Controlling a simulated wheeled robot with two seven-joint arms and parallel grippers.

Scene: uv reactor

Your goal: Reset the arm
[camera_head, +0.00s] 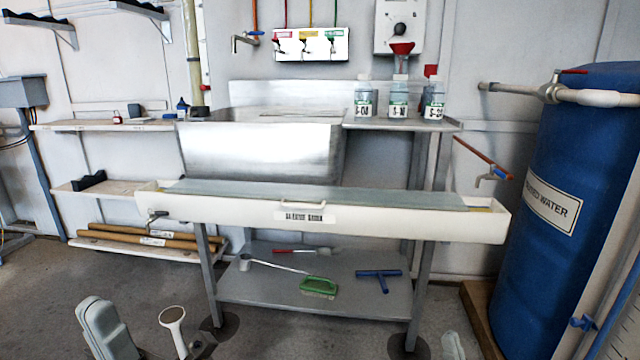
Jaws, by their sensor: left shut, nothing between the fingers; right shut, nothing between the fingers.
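No fingers of either gripper can be made out in the head view. Pale rounded parts at the bottom left and a small pale piece at the bottom edge right of centre look like parts of my own arms. They are low in the picture, in front of the long white trough (390,224). What lies below the picture edge is hidden.
The trough stands on a metal frame whose lower shelf (345,270) holds a green brush (318,287) and a blue T-shaped tool (379,278). Behind it is a steel sink (255,155). A blue water tank (562,220) stands right. Floor shows at left.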

